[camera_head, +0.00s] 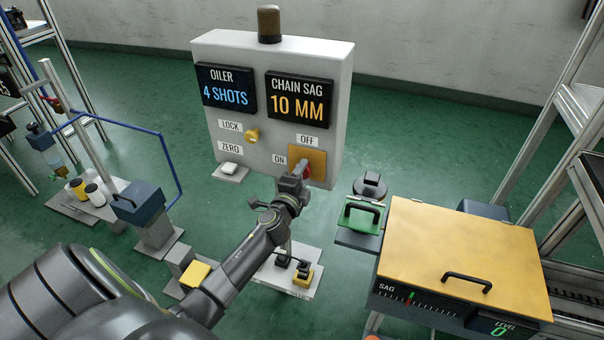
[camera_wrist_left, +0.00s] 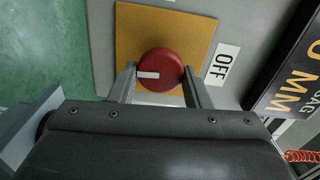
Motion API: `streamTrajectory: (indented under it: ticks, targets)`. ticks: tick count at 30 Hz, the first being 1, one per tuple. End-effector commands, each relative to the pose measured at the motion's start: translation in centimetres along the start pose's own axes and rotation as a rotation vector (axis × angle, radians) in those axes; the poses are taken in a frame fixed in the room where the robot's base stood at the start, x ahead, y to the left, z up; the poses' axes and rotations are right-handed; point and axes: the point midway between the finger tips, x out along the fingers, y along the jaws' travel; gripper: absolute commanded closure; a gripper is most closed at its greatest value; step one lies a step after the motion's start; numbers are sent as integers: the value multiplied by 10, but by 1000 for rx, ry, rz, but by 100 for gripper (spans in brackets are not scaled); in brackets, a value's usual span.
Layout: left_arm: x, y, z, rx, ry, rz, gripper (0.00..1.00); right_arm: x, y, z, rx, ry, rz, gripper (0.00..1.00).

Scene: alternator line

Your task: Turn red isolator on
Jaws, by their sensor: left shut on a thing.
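The red isolator knob (camera_head: 307,171) sits on a yellow plate (camera_head: 316,158) at the lower right of the grey panel (camera_head: 240,130). An OFF label (camera_head: 307,140) is above the plate and an ON label (camera_head: 279,160) is to its left. My left gripper (camera_head: 299,174) is at the knob and partly hides it. In the left wrist view, the round red knob (camera_wrist_left: 165,64) is between the two fingers (camera_wrist_left: 165,88), which are shut on it. A white stripe marks the left half of its face there. My right gripper is not in view.
The panel carries OILER and CHAIN SAG displays (camera_head: 300,99), a yellow LOCK knob (camera_head: 252,135) and a dark lamp (camera_head: 269,24). A yellow-lidded box (camera_head: 460,245) stands right. A blue wire frame (camera_head: 165,150) and small bottles (camera_head: 95,193) stand left.

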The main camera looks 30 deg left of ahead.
Motion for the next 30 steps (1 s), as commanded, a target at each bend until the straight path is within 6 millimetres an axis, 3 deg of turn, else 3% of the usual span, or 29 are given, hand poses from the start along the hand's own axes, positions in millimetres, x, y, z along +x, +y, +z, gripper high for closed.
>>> streamTrajectory:
  ticks: [22,23,27,30]
  targets:
    - [-1,2,0,87,0,3,79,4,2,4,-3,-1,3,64]
    - [-1,2,0,87,0,3,54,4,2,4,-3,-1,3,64]
    - [0,2,0,86,0,2,36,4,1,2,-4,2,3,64]
    - [0,2,0,86,0,2,36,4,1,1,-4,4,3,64]
